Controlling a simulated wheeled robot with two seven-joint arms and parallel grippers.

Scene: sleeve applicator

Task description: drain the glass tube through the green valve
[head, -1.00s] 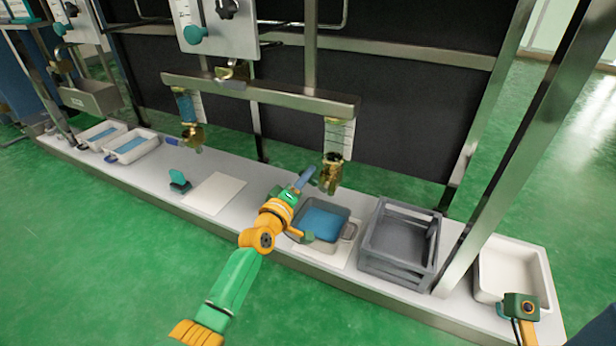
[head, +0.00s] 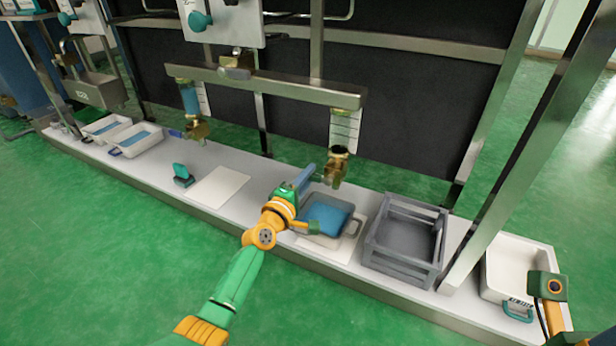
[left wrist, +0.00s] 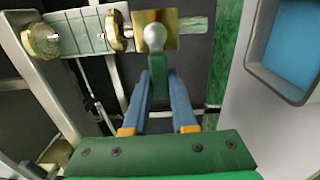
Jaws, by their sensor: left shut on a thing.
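The right glass tube (head: 343,130) hangs from the steel crossbar before a white scale plate; no blue liquid shows in it. A brass valve (head: 337,166) is at its lower end, and its brass body also shows in the left wrist view (left wrist: 182,27). My left gripper (head: 306,178) is beside this valve, to its left. In the left wrist view its blue-grey fingers (left wrist: 157,90) are shut on a green handle (left wrist: 158,74) below a silver knob. A grey tray with blue liquid (head: 350,232) stands below. My right gripper's fingers are out of view.
A grey slatted crate (head: 378,255) stands right of the tray, then a steel post and a white tub (head: 494,286). Left are a white sheet (head: 219,187), a teal-handled item (head: 182,173) and another tube with blue liquid (head: 190,97). The base shelf's front is mostly clear.

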